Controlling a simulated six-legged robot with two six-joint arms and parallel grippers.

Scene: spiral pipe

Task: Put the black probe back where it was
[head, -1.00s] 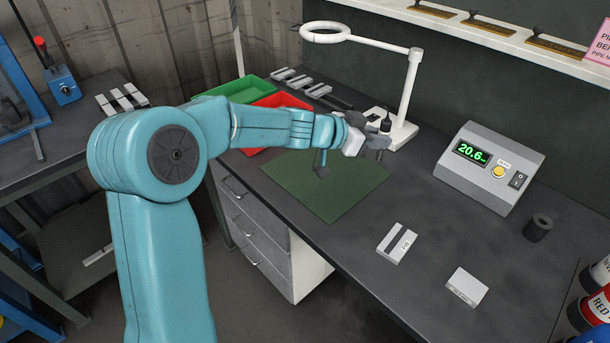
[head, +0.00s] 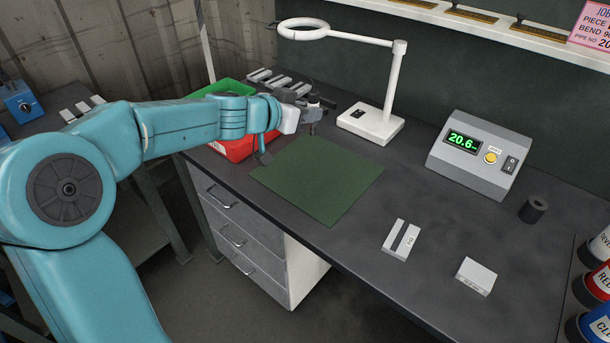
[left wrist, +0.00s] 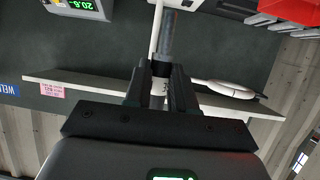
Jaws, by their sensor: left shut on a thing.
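My left gripper (head: 311,114) is held above the bench, beyond the back edge of the green mat (head: 320,190) and left of the lamp base. It is shut on the black probe (head: 314,100), whose dark top shows just above the fingers. In the left wrist view a dark grey cylinder (left wrist: 168,38) stands out beyond the fingers, with a pale part between them. The probe's lower end is hidden in the head view. A black round holder with a hole in its top (head: 533,210) stands on the bench at the right. My right gripper is not in view.
The lamp (head: 373,124) stands behind the mat. A grey meter (head: 478,155) reads 20.6. Two pale blocks (head: 401,240) (head: 476,276) lie at the front right. Red (head: 238,150) and green (head: 222,88) trays are beside my arm. Cans stand at the right edge.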

